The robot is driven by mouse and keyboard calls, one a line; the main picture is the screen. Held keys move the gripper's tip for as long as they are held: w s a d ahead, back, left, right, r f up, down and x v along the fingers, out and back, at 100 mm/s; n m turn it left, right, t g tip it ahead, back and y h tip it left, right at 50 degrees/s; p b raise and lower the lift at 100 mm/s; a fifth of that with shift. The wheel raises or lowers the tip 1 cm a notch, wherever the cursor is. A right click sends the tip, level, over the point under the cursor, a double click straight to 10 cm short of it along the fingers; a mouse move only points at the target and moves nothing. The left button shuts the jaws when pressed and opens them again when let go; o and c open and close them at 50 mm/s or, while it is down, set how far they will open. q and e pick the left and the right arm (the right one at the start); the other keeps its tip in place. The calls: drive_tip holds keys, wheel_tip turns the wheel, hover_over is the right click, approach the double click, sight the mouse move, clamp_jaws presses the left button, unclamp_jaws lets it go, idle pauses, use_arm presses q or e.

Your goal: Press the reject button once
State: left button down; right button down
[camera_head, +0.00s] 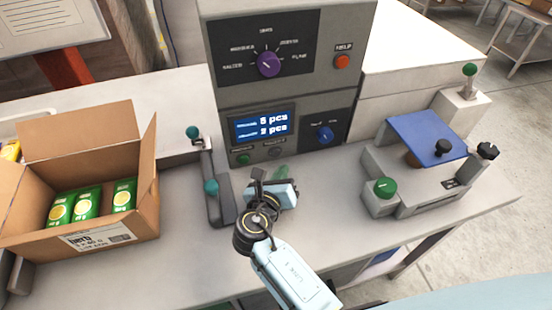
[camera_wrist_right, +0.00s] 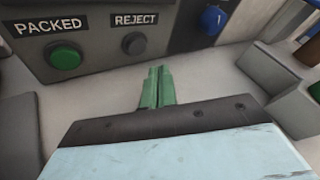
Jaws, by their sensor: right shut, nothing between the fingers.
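The reject button (camera_wrist_right: 134,43) is a dark grey round button under a "REJECT" label in the right wrist view. In the head view it shows small on the lower panel (camera_head: 275,152). Beside it on the left is the green packed button (camera_wrist_right: 65,56), also in the head view (camera_head: 243,159). My right gripper (camera_wrist_right: 158,72) is shut, its green fingers together and empty. They point toward the panel, below and slightly right of the reject button, with a visible gap. In the head view the right gripper (camera_head: 280,172) is just in front of the panel. My left gripper is not in view.
A screen (camera_head: 263,124) reads 5 pcs and 2 pcs. A blue knob (camera_head: 324,135), a purple dial (camera_head: 268,64) and a red button (camera_head: 342,62) are on the console. A box of green packs (camera_head: 120,222) stands left. A fixture with a blue plate (camera_head: 425,134) stands right.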

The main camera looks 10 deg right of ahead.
sight(280, 154)
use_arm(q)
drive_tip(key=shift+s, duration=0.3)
use_arm(e)
drive_tip(key=shift+w, duration=1.15)
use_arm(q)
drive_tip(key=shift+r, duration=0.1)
use_arm(e)
drive_tip(key=shift+w+r, duration=0.1)
drive_tip(key=shift+w, duration=0.05)
idle(0.7)
drive_tip(key=shift+w, duration=0.25)
use_arm(q)
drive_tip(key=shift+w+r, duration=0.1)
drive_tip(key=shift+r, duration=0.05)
drive_tip(key=shift+p, duration=0.3)
use_arm(e)
drive_tip(key=shift+w+a, duration=0.1)
drive_tip(key=shift+w, duration=0.35)
idle(0.4)
drive_tip(key=shift+s+p, duration=0.55)
drive_tip(key=shift+p, duration=0.1)
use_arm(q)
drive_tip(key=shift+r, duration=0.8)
use_arm(e)
drive_tip(key=shift+s, duration=0.35)
